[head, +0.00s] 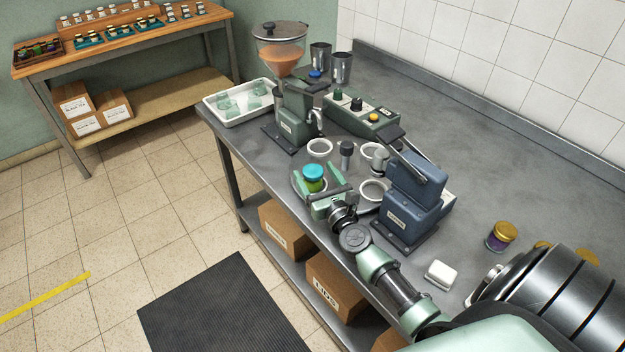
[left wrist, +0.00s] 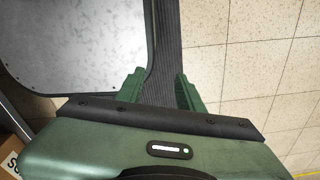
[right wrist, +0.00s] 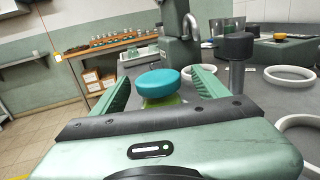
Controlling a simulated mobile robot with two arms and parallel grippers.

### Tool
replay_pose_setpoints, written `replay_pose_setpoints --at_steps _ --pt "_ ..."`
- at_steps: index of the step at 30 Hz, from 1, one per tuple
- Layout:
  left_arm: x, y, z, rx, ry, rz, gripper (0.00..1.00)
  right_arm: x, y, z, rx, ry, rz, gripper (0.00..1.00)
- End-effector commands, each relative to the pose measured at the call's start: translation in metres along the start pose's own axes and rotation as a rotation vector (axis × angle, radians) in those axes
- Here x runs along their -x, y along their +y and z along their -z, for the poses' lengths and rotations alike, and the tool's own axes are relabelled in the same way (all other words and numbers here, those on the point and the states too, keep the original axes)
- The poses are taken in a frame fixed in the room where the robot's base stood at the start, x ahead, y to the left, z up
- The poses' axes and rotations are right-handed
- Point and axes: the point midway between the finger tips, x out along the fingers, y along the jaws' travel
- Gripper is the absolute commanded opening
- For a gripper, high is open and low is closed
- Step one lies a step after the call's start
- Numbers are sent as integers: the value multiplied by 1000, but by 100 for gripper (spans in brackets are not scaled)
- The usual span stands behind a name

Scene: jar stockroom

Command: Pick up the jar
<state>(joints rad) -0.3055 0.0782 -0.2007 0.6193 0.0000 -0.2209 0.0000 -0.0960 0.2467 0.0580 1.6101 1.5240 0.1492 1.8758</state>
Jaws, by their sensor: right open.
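A jar (head: 313,184) with a turquoise lid and green contents stands near the front edge of the steel table. In the right wrist view its lid (right wrist: 163,82) shows between the fingers, and its lower part is hidden behind the gripper body. My right gripper (head: 318,186) is open, one finger on each side of the jar; I cannot tell whether either finger touches it. In the left wrist view my left gripper (left wrist: 157,88) has its fingers apart with nothing between them. It does not show in the head view.
Another jar (head: 500,237) with a gold lid stands at the right by my arm. A blue sealing machine (head: 412,197), white rings (head: 319,148), a grinder (head: 293,122) and a white tray (head: 212,108) crowd the table. The table's back right is clear.

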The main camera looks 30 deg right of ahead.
Motion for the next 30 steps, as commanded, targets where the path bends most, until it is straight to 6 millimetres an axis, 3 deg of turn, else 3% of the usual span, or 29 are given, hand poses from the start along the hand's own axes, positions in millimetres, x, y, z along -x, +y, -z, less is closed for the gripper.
replay_pose_setpoints --at_steps 3,7,17,25,30 --pt "-7 1 -10 0 -14 -1 37 -20 2 8 5 -2 0 75" --pt "-6 1 -8 0 -11 -1 37 -37 2 7 3 -2 -1 75" --pt "-6 -2 13 0 19 3 37 -43 3 8 4 0 -1 75" --pt "-6 -2 10 0 15 3 37 -43 3 8 4 0 -1 0" --pt "-6 -3 6 0 8 3 37 -43 3 8 4 -1 -1 0"
